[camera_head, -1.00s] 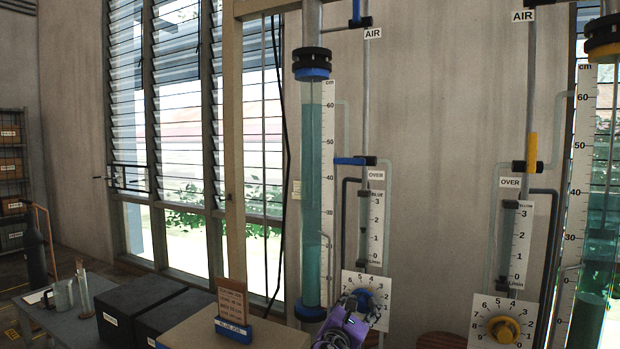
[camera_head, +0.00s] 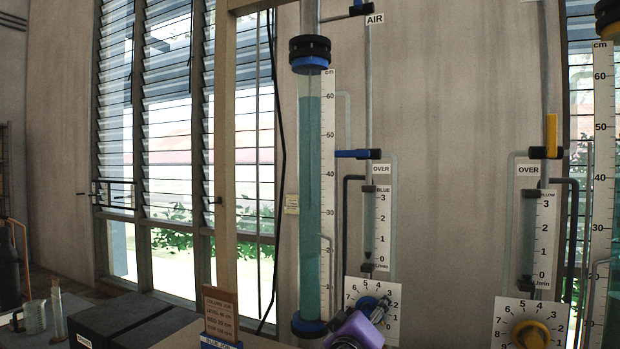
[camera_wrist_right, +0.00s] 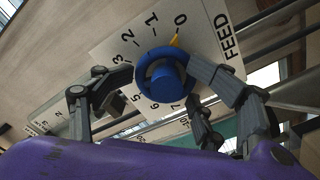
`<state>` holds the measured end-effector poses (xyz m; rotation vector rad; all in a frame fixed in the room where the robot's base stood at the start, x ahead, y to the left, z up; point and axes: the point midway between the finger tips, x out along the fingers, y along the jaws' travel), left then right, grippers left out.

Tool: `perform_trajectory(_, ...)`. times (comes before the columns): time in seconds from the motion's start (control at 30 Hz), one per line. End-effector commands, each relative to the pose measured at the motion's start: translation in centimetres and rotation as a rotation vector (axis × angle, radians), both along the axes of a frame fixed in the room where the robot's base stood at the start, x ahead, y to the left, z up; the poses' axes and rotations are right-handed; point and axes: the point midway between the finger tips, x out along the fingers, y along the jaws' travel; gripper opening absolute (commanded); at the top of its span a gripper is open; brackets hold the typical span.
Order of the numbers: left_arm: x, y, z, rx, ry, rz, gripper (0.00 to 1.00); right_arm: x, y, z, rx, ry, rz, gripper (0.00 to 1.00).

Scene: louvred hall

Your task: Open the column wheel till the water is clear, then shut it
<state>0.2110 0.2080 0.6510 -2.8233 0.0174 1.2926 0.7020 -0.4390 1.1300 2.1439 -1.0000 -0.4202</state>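The blue wheel (camera_wrist_right: 163,74) sits on a white FEED dial plate (camera_wrist_right: 112,48). Its yellow pointer is near 0. In the head view the wheel (camera_head: 373,305) shows partly behind my purple right gripper (camera_head: 357,329). In the right wrist view my right gripper (camera_wrist_right: 160,90) is open, its dark fingers spread on both sides of the wheel. I cannot tell whether they touch it. The clear column (camera_head: 309,180) holds teal water to about 60 cm; how clear it is is hard to judge. The blue flow tube's (camera_head: 368,225) float is low, near 0. My left gripper is out of view.
A sign (camera_head: 219,312) on a blue base stands left of the column. A second station on the right has a yellow wheel (camera_head: 531,333) and a column with a scale (camera_head: 601,140). Black boxes (camera_head: 130,318) and glassware (camera_head: 36,316) are at lower left.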

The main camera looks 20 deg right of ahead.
Motion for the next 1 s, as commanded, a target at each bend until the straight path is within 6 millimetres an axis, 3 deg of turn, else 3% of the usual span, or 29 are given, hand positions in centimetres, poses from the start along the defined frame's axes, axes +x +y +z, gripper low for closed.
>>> perform_trajectory(0.37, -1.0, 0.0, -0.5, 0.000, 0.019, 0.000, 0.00, 0.0, 0.4, -0.5, 0.004, 0.007, 0.005, 0.74)
perform_trajectory(1.0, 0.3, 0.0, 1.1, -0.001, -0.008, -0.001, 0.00, -4.3, 5.5, -0.5, 0.004, 0.009, 0.005, 0.74)
